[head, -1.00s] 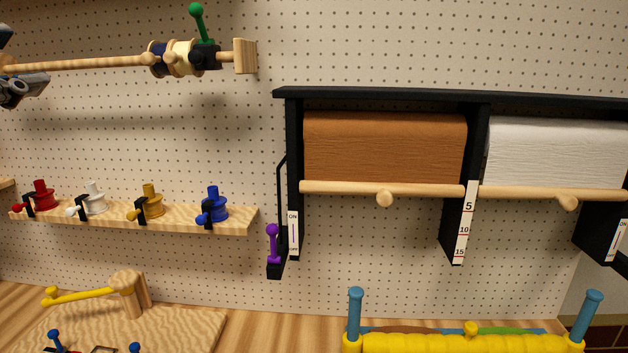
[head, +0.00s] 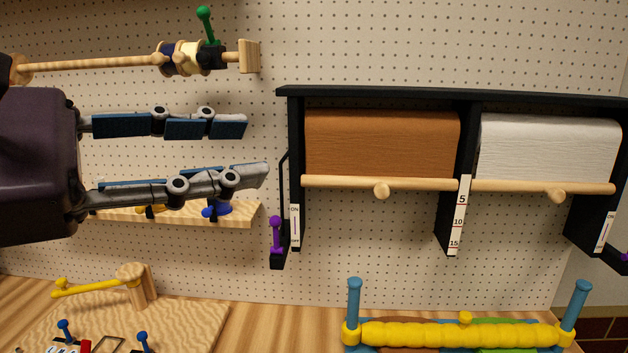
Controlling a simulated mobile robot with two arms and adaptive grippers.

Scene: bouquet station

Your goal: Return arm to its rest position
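My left gripper (head: 255,150) reaches in from the left side of the head view. Its two long jointed fingers with blue pads are spread apart, with nothing between them. It hangs in front of the pegboard, below the wooden ribbon rod (head: 100,64) and to the left of the black paper dispenser (head: 293,150). Its lower finger hides most of the small shelf (head: 240,217) and its spools; part of a blue spool (head: 219,207) shows beneath. My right gripper is not in the view.
The dispenser holds a brown paper roll (head: 382,142) and a white one (head: 548,146). A purple-knobbed lever (head: 276,235) hangs at its left side. Below are a yellow roller (head: 450,335) between blue posts and a wooden board (head: 190,325) with a yellow arm (head: 95,289).

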